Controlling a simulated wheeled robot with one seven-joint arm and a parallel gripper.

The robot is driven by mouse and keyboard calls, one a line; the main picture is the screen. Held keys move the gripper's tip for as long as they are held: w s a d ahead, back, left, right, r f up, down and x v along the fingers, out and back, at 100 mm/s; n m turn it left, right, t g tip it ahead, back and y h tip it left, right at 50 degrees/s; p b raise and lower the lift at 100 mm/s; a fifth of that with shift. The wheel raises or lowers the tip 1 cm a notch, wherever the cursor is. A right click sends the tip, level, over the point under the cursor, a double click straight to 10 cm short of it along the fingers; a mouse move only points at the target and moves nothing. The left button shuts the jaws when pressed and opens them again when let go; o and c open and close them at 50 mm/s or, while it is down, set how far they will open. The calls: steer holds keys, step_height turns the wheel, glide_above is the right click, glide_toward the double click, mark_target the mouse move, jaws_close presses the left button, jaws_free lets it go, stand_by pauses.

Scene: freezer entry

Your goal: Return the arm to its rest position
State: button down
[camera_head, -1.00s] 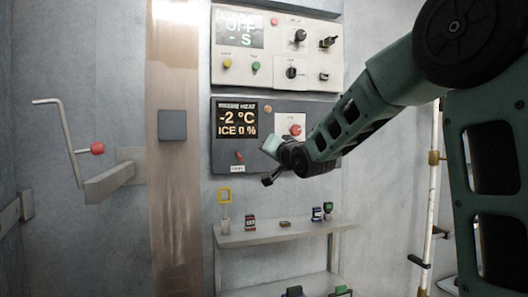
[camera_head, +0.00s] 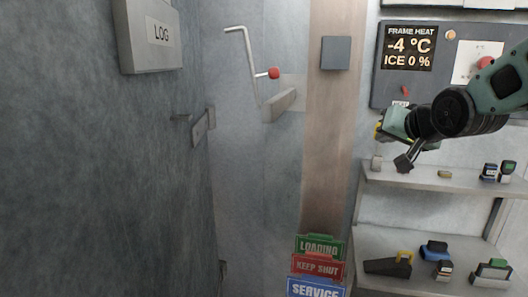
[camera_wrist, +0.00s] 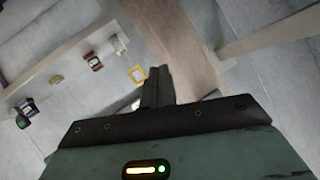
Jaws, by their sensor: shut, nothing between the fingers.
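My gripper (camera_head: 404,162) is at the right in the head view, in front of the upper shelf's left end and below the frame heat panel. It also shows in the wrist view (camera_wrist: 159,72), where its two dark fingers are together with nothing between them. My green arm reaches in from the right edge of the head view. Part of the yellow-framed item by the shelf is hidden behind my gripper in the head view; the yellow frame (camera_wrist: 138,75) shows clearly in the wrist view.
The frame heat panel (camera_head: 408,47) reads -4 °C, ice 0 %. An upper shelf (camera_head: 440,184) carries small items. Signs including LOADING (camera_head: 319,246) stand low in the middle. A crank handle with a red knob (camera_head: 274,73) and a LOG box (camera_head: 150,36) are left. Free room lies left of my gripper.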

steer(key=s+a+f+n+g+y+p, duration=0.1)
steer(key=s+a+f+n+g, duration=0.25)
steer(key=s+a+f, duration=0.4)
steer(key=s+a+f+n+g, duration=0.2)
steer(key=s+g, duration=0.1)
steer(key=s, duration=0.6)
steer(key=s+a+f+n+g+h+p, duration=0.1)
steer(key=s+a+f+n+g, duration=0.1)
steer(key=s, duration=0.6)
steer(key=s+a+f+n+g+p, duration=0.1)
steer(key=s+a+f+n+g, duration=0.1)
steer(key=s, duration=0.7)
steer(key=shift+s+n+g+h, duration=0.3)
steer(key=shift+n+g+h, duration=0.1)
steer(key=shift+n+g, duration=0.55)
